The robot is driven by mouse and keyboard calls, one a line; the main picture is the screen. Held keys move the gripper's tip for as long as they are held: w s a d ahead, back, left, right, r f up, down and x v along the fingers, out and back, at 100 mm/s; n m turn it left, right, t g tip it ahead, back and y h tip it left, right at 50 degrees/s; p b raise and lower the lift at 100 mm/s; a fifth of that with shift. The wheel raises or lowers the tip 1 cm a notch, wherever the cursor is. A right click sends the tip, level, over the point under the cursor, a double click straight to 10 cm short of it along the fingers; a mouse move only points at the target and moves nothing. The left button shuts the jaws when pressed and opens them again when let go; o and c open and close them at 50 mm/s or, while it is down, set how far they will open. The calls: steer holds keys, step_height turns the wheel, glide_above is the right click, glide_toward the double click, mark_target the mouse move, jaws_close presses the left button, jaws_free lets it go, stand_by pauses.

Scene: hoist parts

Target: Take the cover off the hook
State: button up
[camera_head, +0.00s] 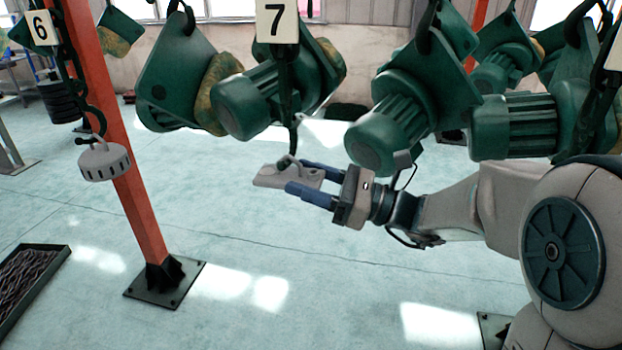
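The cover, a light grey flat plate (272,178) with a raised lug on top, is at the lower end of the dark hook (293,138) below the number 7 sign. The hook's tip meets the lug; the exact contact is too small to tell. My gripper (299,177) reaches in from the right at the cover's height. Its two blue fingers are apart, one behind the cover and one in front, with the plate's right part between them. I cannot tell whether they press on it.
Green motors (390,131) hang close above my gripper and arm. A grey round slotted part (104,162) hangs below the number 6 sign (41,28), near an orange post (128,150). A dark tray (28,280) lies on the floor at left. The floor below the cover is clear.

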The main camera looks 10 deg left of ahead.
steer(key=shift+c, duration=1)
steer(key=shift+s+r+m+t+p, duration=0.2)
steer(key=shift+r+m+t+p, duration=0.35)
steer(key=shift+p, duration=0.75)
steer(key=shift+s+m, duration=0.1)
steer(key=shift+m, duration=0.25)
steer(key=shift+s+r+m+p, duration=0.2)
steer(key=shift+s+m+p, duration=0.3)
steer(key=shift+p, duration=0.4)
steer(key=shift+s, duration=0.1)
steer(key=shift+s+a+m+p, duration=0.1)
steer(key=shift+m+p, duration=0.2)
steer(key=shift+s+r+m+t+p, duration=0.35)
steer(key=shift+s+m+p, duration=0.15)
steer(key=shift+p, duration=0.3)
